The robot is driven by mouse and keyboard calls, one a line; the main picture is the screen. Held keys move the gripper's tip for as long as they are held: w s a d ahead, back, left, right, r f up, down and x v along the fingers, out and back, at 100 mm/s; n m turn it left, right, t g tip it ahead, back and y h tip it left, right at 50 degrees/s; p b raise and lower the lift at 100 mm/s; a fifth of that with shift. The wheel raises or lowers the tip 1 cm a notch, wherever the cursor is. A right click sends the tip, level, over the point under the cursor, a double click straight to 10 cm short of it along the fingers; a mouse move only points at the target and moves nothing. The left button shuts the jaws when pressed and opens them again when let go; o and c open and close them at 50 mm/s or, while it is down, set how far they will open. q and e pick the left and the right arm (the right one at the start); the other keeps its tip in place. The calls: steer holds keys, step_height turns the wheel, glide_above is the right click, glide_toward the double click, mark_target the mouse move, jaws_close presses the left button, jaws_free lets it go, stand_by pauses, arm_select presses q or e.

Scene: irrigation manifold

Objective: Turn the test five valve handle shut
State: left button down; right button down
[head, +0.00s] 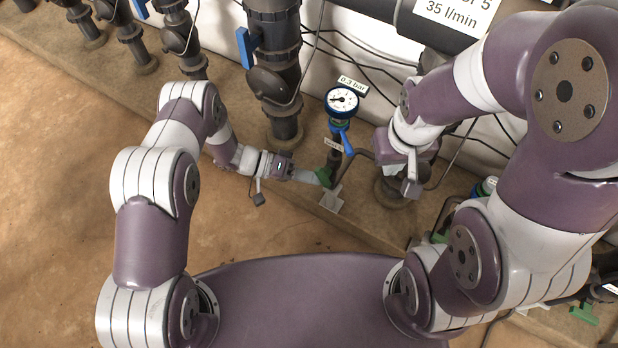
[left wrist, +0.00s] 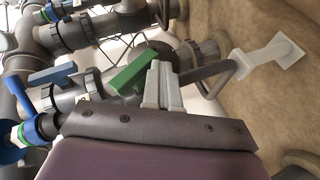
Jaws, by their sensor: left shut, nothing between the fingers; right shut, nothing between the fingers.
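A green lever handle (head: 324,175) sits low on the thin test pipe under the gauge; a small tag beside it is too small to read. The green handle (left wrist: 133,70) also shows in the left wrist view, on a grey valve body. My left gripper (head: 318,178) is shut and empty, its fingertips (left wrist: 162,85) right beside the green handle's end; I cannot tell if they touch. A blue lever handle (head: 346,142) is higher, below the gauge. My right gripper (head: 412,187) is shut and empty, to the right of the test pipe.
A round gauge (head: 342,102) stands above, with a "0.3 bar" label (head: 352,87). Thick dark pipes (head: 275,75) rise to the left, one with a blue handle (head: 246,47). A white foot bracket (head: 331,198) lies below the green handle. Brown ground (head: 60,200) is open at left.

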arm_select(q)
steer(key=h+b, duration=0.1)
steer(key=f+n+h+b, duration=0.1)
steer(key=b, duration=0.1)
steer(key=d+g+h+b, duration=0.1)
steer(key=h, duration=0.1)
steer(key=shift+s+f+b, duration=0.15)
steer(key=shift+s+b, duration=0.15)
steer(key=shift+d, duration=0.1)
steer(key=shift+s, duration=0.1)
stand_by(1.3)
